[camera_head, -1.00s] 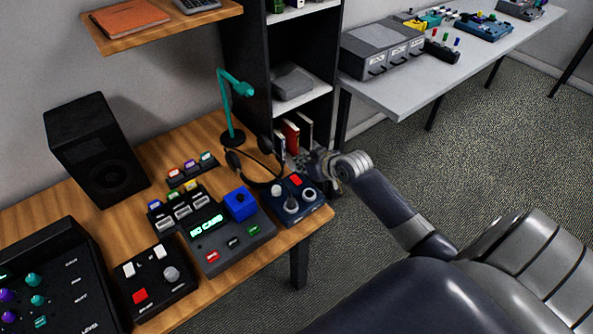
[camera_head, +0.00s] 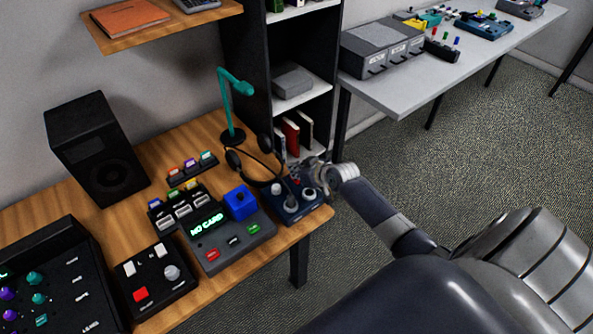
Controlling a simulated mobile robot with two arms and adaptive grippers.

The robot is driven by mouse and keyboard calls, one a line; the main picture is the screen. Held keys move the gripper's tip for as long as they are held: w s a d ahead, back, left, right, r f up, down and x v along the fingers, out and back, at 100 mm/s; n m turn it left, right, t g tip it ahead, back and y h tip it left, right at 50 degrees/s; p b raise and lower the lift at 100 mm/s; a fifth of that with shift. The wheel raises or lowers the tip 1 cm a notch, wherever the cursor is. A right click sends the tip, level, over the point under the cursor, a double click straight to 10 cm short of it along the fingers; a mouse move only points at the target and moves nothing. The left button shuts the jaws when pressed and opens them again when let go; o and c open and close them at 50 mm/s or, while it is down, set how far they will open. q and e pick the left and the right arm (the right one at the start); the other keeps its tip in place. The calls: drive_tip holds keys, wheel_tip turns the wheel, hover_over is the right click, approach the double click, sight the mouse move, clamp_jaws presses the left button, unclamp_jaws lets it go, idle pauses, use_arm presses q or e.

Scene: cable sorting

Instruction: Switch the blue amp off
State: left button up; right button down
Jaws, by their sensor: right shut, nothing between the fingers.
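The blue amp (camera_head: 309,210) is a small dark blue box with pale knobs. It sits at the right end of the wooden desk in the head view. My right gripper (camera_head: 298,177) is shut and empty. It is over the back part of the amp, at the amp's red switch, and hides most of that switch. I cannot tell whether the fingers touch the switch or which way it is set. My left gripper is not in view.
A grey device with a blue cube and a "NO CARD" display (camera_head: 210,229) stands just left of the amp. Headphones (camera_head: 236,162) and a teal lamp (camera_head: 232,110) are behind it. A black shelf unit (camera_head: 254,70) stands beyond the desk's right end.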

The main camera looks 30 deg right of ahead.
sight(299, 182)
drive_tip(key=shift+s+f+p, duration=0.15)
drive_tip(key=shift+p, duration=0.15)
drive_tip(key=shift+s, duration=0.2)
drive_tip(key=shift+s+f+p, duration=0.15)
drive_tip(key=shift+s+p, duration=0.15)
drive_tip(key=shift+s, duration=0.2)
drive_tip(key=shift+r+p, duration=0.45)
wheel_tip(299, 182, up, 4)
drive_tip(key=p, duration=0.3)
drive_tip(key=shift+f, duration=0.15)
drive_tip(key=v, duration=1)
drive_tip(key=shift+b, duration=0.45)
